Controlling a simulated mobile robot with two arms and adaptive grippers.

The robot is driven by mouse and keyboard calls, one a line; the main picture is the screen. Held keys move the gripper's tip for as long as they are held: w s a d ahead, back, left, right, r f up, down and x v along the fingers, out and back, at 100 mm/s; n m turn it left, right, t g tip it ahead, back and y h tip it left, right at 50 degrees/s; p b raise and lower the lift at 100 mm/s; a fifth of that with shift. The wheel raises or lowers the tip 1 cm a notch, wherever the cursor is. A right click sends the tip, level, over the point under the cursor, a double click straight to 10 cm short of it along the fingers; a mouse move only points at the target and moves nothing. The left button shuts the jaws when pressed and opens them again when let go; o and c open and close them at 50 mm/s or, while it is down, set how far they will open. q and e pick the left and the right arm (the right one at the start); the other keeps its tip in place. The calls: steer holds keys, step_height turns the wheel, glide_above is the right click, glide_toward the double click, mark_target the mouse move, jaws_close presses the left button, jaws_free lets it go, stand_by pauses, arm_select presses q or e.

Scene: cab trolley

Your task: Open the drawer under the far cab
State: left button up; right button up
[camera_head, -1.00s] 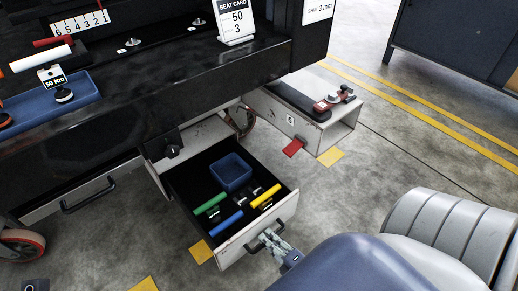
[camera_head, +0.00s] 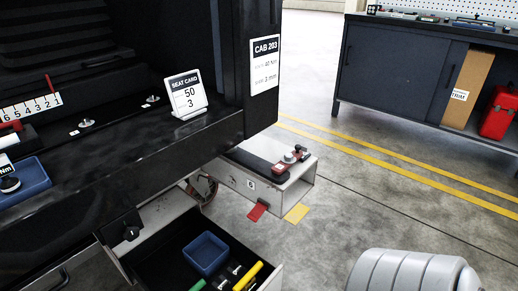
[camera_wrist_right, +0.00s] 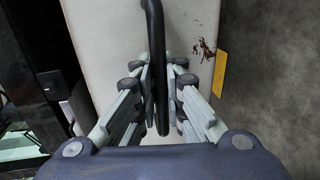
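The pulled-out drawer (camera_head: 162,252) under the cab stands open at the bottom of the head view. It holds a blue bin (camera_head: 205,254), a yellow-handled tool (camera_head: 247,277) and a green-handled tool (camera_head: 197,285). Its front is mostly cut off by the picture edge. In the right wrist view its pale front (camera_wrist_right: 100,40) carries a black bar handle (camera_wrist_right: 154,30). My right gripper (camera_wrist_right: 161,65) has its fingers close on both sides of this handle and appears shut on it. My left gripper is not in view.
The cab (camera_head: 262,35) bears a CAB 203 card (camera_head: 265,63). A dark cabinet (camera_head: 395,75) stands at the back right. The floor between is clear.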

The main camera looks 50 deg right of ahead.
steer(key=o, duration=0.4)
steer(key=s, duration=0.2)
steer(key=s+r, duration=0.1)
steer(key=s, duration=0.4)
steer(key=shift+s+d+r, duration=0.15)
steer(key=shift+s+r, duration=0.05)
steer(key=shift+r, duration=0.05)
stand_by(0.3)
